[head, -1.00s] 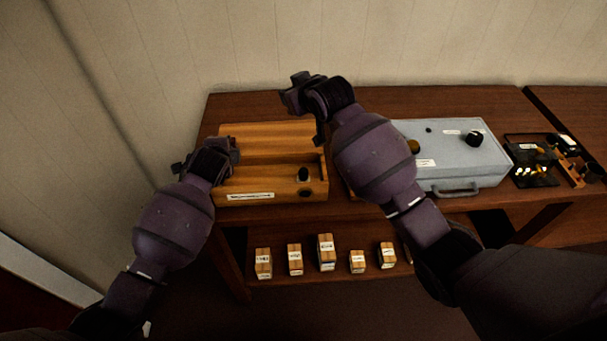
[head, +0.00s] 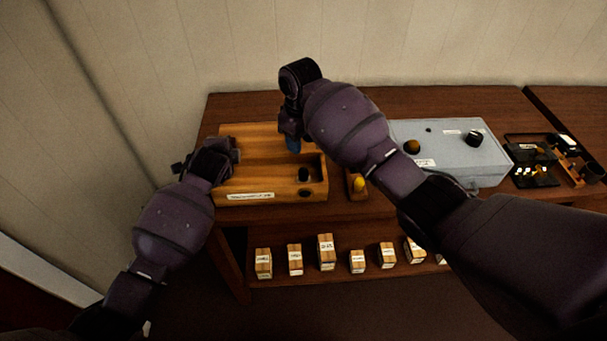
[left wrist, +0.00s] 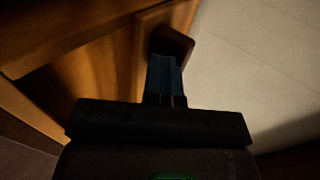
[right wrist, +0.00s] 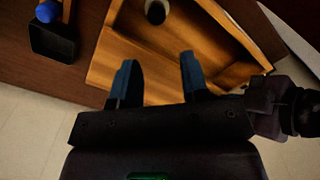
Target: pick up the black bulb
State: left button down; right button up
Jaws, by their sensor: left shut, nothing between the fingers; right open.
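The black bulb (head: 303,174) sits in the right compartment of the open wooden box (head: 247,187), near its front right corner. My right gripper (head: 293,145) points down over the back of the box, behind and slightly left of the bulb, and is apart from it. In the right wrist view its blue fingers (right wrist: 154,80) are spread with nothing between them. A dark round thing with a pale centre (right wrist: 155,11) shows in the box beyond them; I cannot tell if it is the bulb. My left gripper (head: 180,168) is at the box's left side, its fingers (left wrist: 165,78) shut and empty.
A grey case (head: 460,155) with knobs is farther right. The right wrist view shows a blue round thing (right wrist: 47,12) by a black cup. Several small boxes (head: 326,252) stand on the lower shelf.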

aim_at(303, 170)
notch_tip(303, 170, down, 6)
jog(key=shift+f, duration=0.15)
jog(key=shift+s+d+f, duration=0.1)
jog(key=shift+d+f, duration=0.05)
jog(key=shift+f, duration=1.2)
jog(key=shift+d+f, duration=0.15)
jog(key=shift+f, duration=1.2)
jog(key=c, duration=0.7)
jog(key=shift+o, duration=0.2)
notch_tip(303, 170, up, 14)
jog(key=shift+r, duration=0.25)
